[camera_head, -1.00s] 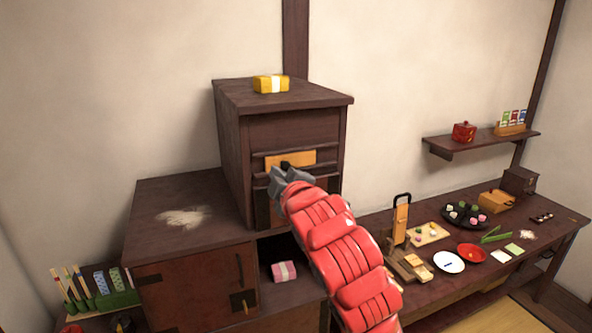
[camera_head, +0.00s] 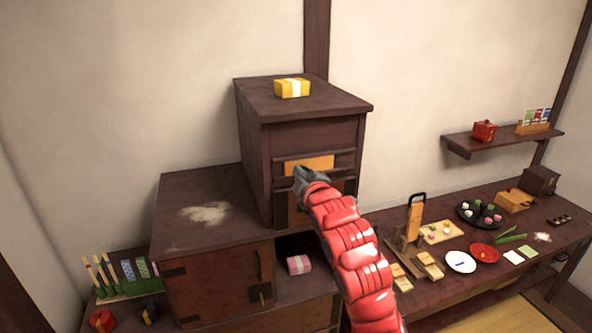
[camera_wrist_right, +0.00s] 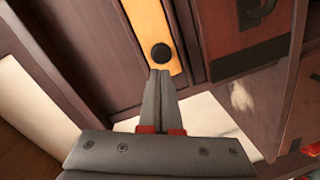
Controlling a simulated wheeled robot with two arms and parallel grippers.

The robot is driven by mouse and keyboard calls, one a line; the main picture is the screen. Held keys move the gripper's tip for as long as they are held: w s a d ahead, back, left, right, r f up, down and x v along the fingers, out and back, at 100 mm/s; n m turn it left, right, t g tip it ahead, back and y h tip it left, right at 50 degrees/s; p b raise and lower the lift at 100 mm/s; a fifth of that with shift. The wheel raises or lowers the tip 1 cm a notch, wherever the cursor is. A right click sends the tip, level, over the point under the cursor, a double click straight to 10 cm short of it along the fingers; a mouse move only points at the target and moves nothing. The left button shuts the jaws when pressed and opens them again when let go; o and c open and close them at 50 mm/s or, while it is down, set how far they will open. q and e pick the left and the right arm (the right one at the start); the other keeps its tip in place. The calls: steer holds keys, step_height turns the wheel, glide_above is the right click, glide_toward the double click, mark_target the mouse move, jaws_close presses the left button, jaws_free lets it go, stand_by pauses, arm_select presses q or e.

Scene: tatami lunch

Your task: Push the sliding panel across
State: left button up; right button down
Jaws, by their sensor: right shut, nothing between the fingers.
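The sliding panel is a light orange wooden strip (camera_head: 316,163) set in the front of the dark upper cabinet (camera_head: 309,133). Its black round knob (camera_wrist_right: 161,53) shows in the right wrist view; in the head view my gripper hides it. My right gripper (camera_head: 301,174) is at the lower left part of the panel in the head view. In the wrist view its closed fingertips (camera_wrist_right: 159,72) point at the panel, right beside the knob, with nothing between them. I cannot tell whether they touch it. My left gripper is not in view.
A yellow parcel (camera_head: 292,88) lies on the upper cabinet. A lower cabinet (camera_head: 215,284) with pale powder (camera_head: 205,213) on top stands at left. A pink parcel (camera_head: 299,264) sits in an opening below. The right table holds dishes, including a red plate (camera_head: 484,253).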

mark_target(312, 163)
steer(key=d+b, duration=0.1)
steer(key=w+d+b, duration=0.1)
steer(key=d, duration=0.1)
steer(key=d+b, duration=0.2)
steer(key=shift+w+f, duration=0.25)
steer(key=shift+w+d+r, duration=0.1)
steer(key=shift+d, duration=0.1)
steer(key=shift+a+r, duration=0.1)
steer(key=shift+r, duration=0.05)
